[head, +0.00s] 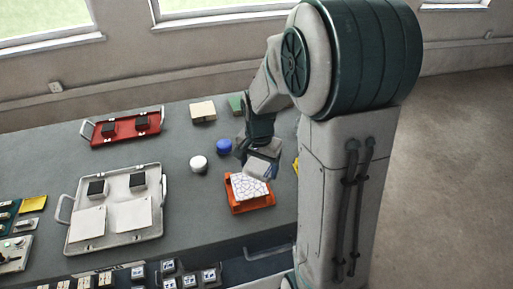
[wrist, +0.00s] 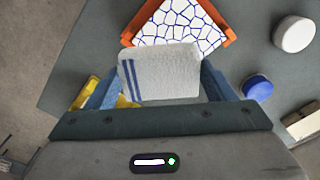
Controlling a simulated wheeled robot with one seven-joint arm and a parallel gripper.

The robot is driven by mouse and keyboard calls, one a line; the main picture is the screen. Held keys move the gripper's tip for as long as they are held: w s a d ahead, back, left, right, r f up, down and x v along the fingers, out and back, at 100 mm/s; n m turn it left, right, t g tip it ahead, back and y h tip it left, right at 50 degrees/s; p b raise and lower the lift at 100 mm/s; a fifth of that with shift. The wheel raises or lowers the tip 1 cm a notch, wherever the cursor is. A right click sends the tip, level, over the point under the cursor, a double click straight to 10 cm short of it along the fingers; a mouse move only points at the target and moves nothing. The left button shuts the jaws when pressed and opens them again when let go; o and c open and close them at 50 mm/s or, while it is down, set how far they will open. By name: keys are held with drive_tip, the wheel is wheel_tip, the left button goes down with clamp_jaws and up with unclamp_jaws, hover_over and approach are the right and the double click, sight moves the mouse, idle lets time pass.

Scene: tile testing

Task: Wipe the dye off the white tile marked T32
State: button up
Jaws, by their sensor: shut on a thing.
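My gripper (head: 262,157) is shut on a folded white cloth (wrist: 160,75) with blue stripes; the blue fingers show on both sides of it in the wrist view. A white tile (head: 249,186) with a net of dark blue lines rests in an orange holder (head: 252,208) near the table's front right. In the wrist view the cloth overlaps the near edge of this tile (wrist: 178,27); I cannot tell whether they touch. No T32 mark is legible. Two plain white tiles (head: 87,223) (head: 131,214) lie on a grey tray (head: 154,239) at the left.
A white round jar (head: 198,164) and a blue round one (head: 224,146) stand left of my gripper. A red tray (head: 105,139) with dark blocks is farther back. A cream block (head: 203,111) and a green block (head: 236,103) lie behind. Small labelled items line the front edge.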

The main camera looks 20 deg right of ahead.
drive_tip(key=shift+r+p, duration=0.65)
drive_tip(key=shift+r, duration=0.6)
drive_tip(key=shift+f, duration=0.15)
